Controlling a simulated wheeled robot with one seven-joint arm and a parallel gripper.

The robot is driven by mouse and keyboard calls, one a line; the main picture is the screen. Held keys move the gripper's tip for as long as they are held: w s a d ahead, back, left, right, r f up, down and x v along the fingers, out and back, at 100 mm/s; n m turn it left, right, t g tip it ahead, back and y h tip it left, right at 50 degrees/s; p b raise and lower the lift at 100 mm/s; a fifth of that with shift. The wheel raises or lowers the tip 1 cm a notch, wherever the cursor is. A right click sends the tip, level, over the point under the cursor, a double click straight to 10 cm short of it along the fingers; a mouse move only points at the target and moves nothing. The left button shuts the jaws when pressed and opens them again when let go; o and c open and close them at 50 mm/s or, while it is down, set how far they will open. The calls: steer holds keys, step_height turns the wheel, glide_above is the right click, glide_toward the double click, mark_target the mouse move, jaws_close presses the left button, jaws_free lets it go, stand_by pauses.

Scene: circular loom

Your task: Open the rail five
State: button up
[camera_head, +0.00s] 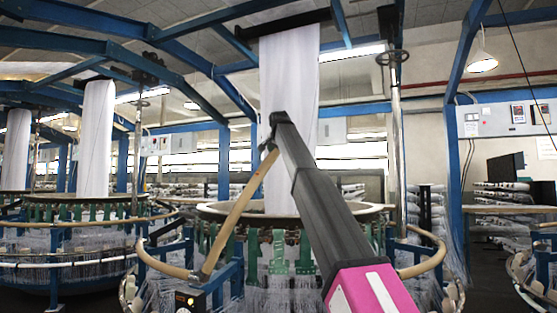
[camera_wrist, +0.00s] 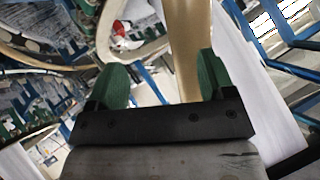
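The tan rail (camera_head: 238,215) is a tube on the front of the middle loom. In the head view one section stands tilted, rising from a low joint on the left up to the end of my arm. I cannot read a number on it. My gripper (camera_head: 270,143) is at its upper end, small and partly hidden by my arm. In the wrist view my gripper (camera_wrist: 160,62) has its green fingers spread wide. The rail (camera_wrist: 184,50) passes between them, close to the right finger and apart from the left one. Whether it touches the right finger I cannot tell.
Curved tan rail sections (camera_head: 425,262) remain low around the loom's right side. The loom ring (camera_head: 225,208) with green brackets stands behind. White fabric (camera_head: 290,75) hangs above it. Blue frame beams (camera_head: 462,50) and a vertical post with a handwheel (camera_head: 397,150) stand nearby.

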steer(key=v, duration=0.4)
steer(key=shift+s+r, duration=0.15)
steer(key=w+d+f+n+g, duration=0.1)
steer(key=d+f, duration=0.2)
steer(key=f, duration=1.1)
steer(key=w+d+f+n+g, duration=0.1)
steer(key=d+f, duration=0.3)
steer(key=f, duration=1.1)
steer(key=s+d+f+n+g+h, duration=0.1)
steer(key=s+d+f, duration=0.25)
steer(key=f, duration=0.95)
steer(key=s+d+f+g, duration=0.2)
steer(key=d+f, duration=0.3)
steer(key=f, duration=0.8)
steer(key=s+d+f+n+g, duration=0.1)
steer(key=s+d+f, duration=0.4)
steer(key=s+f, duration=0.6)
steer(key=s+d+f+n+g, duration=0.1)
steer(key=s+d+f, duration=0.3)
steer(key=s+f, duration=0.7)
steer(key=s+d+f+n+g, duration=0.1)
steer(key=s+d+f+g, duration=0.2)
steer(key=s+f, duration=0.9)
step_height(320, 180, down, 4)
steer(key=d, duration=0.2)
steer(key=shift+d, duration=0.3)
